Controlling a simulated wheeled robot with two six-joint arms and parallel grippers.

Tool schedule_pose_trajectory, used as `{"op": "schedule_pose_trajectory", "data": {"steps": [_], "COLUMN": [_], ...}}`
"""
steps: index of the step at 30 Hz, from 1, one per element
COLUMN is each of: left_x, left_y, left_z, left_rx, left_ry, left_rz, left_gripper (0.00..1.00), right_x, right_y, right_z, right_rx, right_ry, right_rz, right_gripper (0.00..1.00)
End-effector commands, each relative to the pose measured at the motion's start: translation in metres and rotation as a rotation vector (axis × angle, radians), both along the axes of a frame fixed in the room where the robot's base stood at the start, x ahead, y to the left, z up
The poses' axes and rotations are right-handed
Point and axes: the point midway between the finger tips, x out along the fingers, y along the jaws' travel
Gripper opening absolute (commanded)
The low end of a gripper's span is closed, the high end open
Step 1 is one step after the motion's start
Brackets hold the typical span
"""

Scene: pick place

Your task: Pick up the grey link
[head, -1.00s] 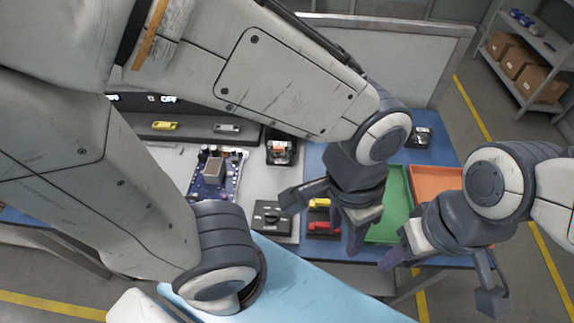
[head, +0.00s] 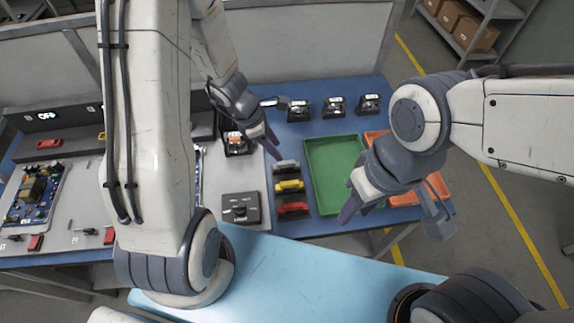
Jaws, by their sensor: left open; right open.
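The grey link (head: 286,167) lies in a black holder on the blue table, behind a yellow link (head: 289,186) and a red link (head: 293,208). My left gripper (head: 247,126) is open and empty, behind and to the left of the grey link. One of its fingers comes close to the link's far side; I cannot tell whether they touch. My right gripper (head: 394,216) is open and empty, over the front right of the table near the trays, apart from the links.
A green tray (head: 334,166) stands right of the links, and an orange tray (head: 430,186) lies partly behind my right gripper. Several black devices stand along the back. A black box (head: 240,208) and a circuit board (head: 30,196) are to the left.

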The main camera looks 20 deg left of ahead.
Motion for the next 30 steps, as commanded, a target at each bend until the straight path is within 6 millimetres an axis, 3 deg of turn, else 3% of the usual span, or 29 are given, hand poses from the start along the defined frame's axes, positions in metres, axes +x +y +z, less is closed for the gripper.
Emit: {"op": "schedule_pose_trajectory", "data": {"steps": [1,8,16,26,28,30], "left_x": [0.001,0.004,0.009,0.011,0.011,0.011], "left_y": [-0.004,-0.01,-0.02,-0.023,-0.023,-0.023], "left_z": [-0.011,-0.027,-0.065,-0.07,-0.07,-0.07], "left_rx": [0.0,0.001,0.0,0.001,0.001,0.001], "left_ry": [0.001,-0.001,-0.001,-0.004,-0.004,-0.003], "left_rz": [-0.003,-0.006,-0.009,-0.009,-0.009,-0.008], "left_gripper": [0.53,0.53,0.53,0.53,0.34,0.07], "right_x": [0.0,0.0,0.0,0.0,0.0,0.0], "right_y": [0.0,0.0,0.0,0.0,0.0,0.0], "right_z": [-0.007,-0.012,-0.027,-0.027,-0.027,-0.027], "right_rx": [0.0,0.0,0.0,0.0,0.0,0.0], "right_ry": [0.0,0.0,0.0,0.0,0.0,0.0], "right_rz": [0.0,0.0,0.0,0.0,0.0,0.0], "right_gripper": [0.41,0.41,0.41,0.41,0.41,0.41]}}
